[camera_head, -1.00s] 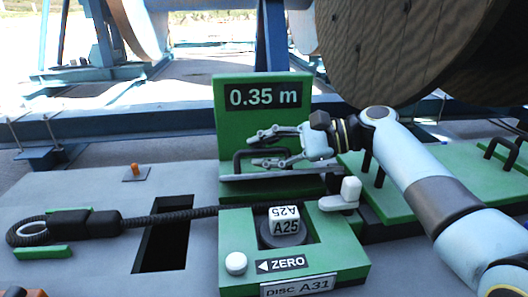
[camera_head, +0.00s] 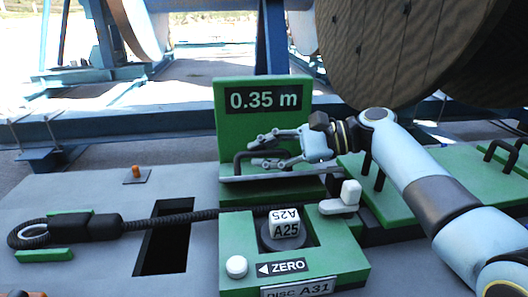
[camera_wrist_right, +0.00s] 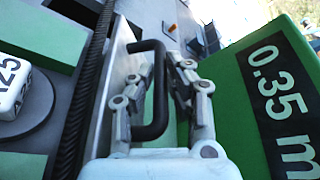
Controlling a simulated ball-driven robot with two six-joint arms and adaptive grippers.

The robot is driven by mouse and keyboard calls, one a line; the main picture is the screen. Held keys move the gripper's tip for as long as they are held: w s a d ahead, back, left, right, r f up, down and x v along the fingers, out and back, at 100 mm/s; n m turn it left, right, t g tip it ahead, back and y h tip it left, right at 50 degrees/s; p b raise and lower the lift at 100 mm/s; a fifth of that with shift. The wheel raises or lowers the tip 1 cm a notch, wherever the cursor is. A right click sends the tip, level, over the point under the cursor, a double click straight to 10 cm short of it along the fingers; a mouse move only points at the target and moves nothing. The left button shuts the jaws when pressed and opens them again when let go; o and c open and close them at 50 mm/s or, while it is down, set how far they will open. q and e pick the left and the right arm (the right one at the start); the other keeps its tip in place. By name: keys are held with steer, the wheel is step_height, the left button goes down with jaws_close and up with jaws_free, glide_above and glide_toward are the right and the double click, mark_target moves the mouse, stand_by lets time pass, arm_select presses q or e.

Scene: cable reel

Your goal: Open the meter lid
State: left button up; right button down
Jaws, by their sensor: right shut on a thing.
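The meter lid (camera_head: 290,179) shows as a grey-edged plate below the green upright panel reading 0.35 m (camera_head: 264,98). It looks down and level. Its black bar handle (camera_head: 238,164) stands at the lid's left part. My right gripper (camera_head: 262,150) reaches in from the right and is shut on this handle. In the right wrist view the handle (camera_wrist_right: 160,85) runs between the two fingers. The fingers and palm partly cover the lid. My left gripper is not in view.
A black cable (camera_head: 170,217) crosses the grey deck over a dark slot (camera_head: 165,250). A large wooden reel (camera_head: 385,50) hangs over my right arm.

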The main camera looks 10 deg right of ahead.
steer(key=shift+w+r+m+g+p, duration=0.35)
steer(key=shift+r+p, duration=0.1)
steer(key=shift+p, duration=0.2)
steer(key=shift+w+m+p, duration=0.45)
steer(key=shift+w+p, duration=0.05)
steer(key=shift+p, duration=0.05)
steer(key=shift+w+f+m+g, duration=0.1)
steer(key=shift+w+m+g, duration=0.35)
steer(key=shift+m+g, duration=0.1)
steer(key=shift+w+f+m+g, duration=0.1)
steer(key=shift+w+m+g, duration=0.3)
steer(key=shift+w+m, duration=0.2)
steer(key=c, duration=1.6)
jaws_free()
steer(key=shift+d, duration=0.1)
